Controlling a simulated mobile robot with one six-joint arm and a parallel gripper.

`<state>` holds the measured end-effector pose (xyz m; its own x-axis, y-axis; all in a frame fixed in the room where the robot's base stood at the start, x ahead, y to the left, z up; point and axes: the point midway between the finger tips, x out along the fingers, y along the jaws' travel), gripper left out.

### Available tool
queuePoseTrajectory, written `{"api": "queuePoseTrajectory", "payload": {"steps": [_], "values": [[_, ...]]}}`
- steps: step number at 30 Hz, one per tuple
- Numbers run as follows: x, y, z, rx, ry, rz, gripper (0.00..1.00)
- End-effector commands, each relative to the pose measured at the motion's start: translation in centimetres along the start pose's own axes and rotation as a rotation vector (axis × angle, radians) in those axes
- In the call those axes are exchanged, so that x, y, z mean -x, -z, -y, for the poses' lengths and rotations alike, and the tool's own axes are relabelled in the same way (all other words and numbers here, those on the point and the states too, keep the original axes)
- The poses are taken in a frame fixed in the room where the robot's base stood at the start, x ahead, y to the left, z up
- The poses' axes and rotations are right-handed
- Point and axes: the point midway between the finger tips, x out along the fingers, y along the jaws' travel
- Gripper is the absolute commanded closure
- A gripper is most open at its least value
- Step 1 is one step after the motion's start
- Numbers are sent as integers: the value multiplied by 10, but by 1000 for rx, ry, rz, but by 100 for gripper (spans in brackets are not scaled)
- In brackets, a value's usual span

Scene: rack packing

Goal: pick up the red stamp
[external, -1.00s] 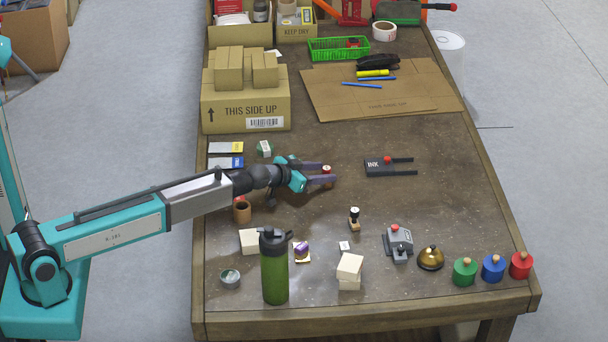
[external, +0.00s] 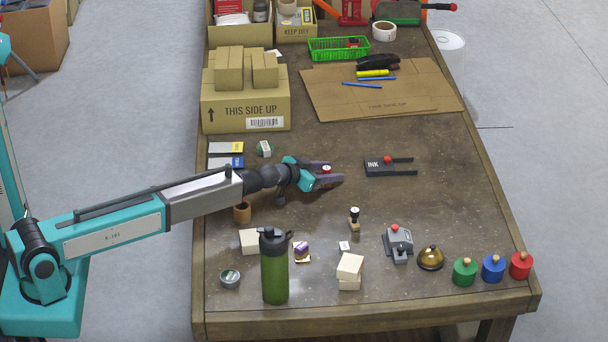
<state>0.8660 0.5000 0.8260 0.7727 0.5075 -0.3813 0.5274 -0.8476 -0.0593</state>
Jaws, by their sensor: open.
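The red stamp (external: 326,168) stands on the table, and only its small red top shows clearly. My gripper (external: 335,173) is low over the table with its two dark fingers open, one on each side of the stamp. The stamp sits between the fingers, nearer their base than their tips. Its lower part is hidden by the near finger. I cannot tell whether either finger touches it.
A brown cup (external: 242,213) stands below my forearm. A green bottle (external: 275,270) stands nearer the front. A carton (external: 245,110) is behind. The table (external: 450,200) is mostly bare at right.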

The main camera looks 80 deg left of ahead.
Motion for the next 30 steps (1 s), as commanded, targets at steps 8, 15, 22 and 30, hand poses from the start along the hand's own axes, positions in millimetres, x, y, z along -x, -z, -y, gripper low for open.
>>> {"api": "queuePoseTrajectory", "payload": {"steps": [8,15,22,30], "values": [[-24,0,0,1,0,2,56],[-29,0,0,0,0,1,56],[-29,-1,0,0,0,1,56],[-29,0,0,0,0,1,56]]}}
